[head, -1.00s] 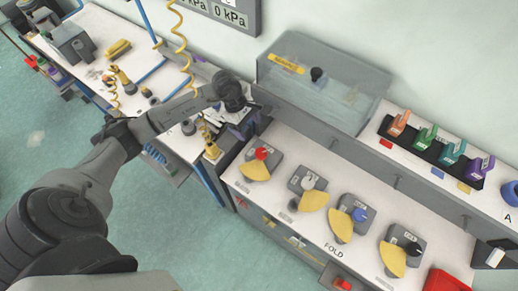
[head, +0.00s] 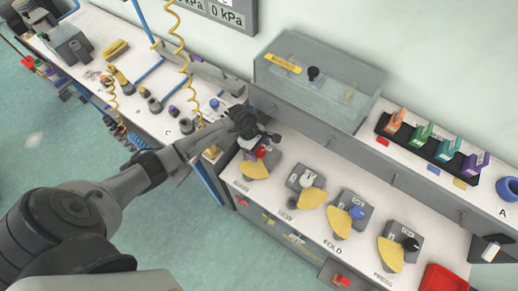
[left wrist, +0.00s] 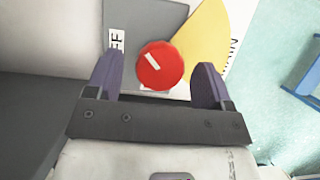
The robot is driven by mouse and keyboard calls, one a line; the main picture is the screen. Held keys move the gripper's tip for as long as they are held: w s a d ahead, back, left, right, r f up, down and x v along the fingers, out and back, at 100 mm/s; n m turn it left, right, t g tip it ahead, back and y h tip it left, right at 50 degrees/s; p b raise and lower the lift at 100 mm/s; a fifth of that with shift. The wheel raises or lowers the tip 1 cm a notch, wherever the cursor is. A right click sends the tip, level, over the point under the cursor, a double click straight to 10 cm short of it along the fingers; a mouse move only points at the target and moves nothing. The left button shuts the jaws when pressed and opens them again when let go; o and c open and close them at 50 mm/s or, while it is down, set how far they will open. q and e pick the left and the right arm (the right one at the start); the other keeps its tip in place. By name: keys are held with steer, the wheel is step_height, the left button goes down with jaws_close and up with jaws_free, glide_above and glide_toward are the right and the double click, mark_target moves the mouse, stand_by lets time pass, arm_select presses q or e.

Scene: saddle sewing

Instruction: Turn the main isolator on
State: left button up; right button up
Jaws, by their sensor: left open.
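The main isolator is a grey box (left wrist: 150,28) with a round red knob (left wrist: 160,66) and a yellow sector plate (left wrist: 205,42). The knob carries a white pointer mark, and an "OFF" label shows at its left in the left wrist view. In the head view the red knob (head: 261,151) is the leftmost of a row on the white bench. My left gripper (left wrist: 155,78) is open, its two purple fingers either side of the knob with gaps between. In the head view my left gripper (head: 262,137) is just above the knob. My right gripper is not in view.
Similar units with white (head: 306,180), blue (head: 357,212) and black (head: 411,244) knobs stand to the right. A clear-lidded box (head: 310,80) is on the ledge behind. A red tray (head: 444,279) lies at the lower right. A yellow coiled hose (head: 182,60) hangs at the left.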

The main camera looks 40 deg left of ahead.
arm_select(q)
steer(key=shift+d+f, duration=0.15)
steer(key=shift+f, duration=0.15)
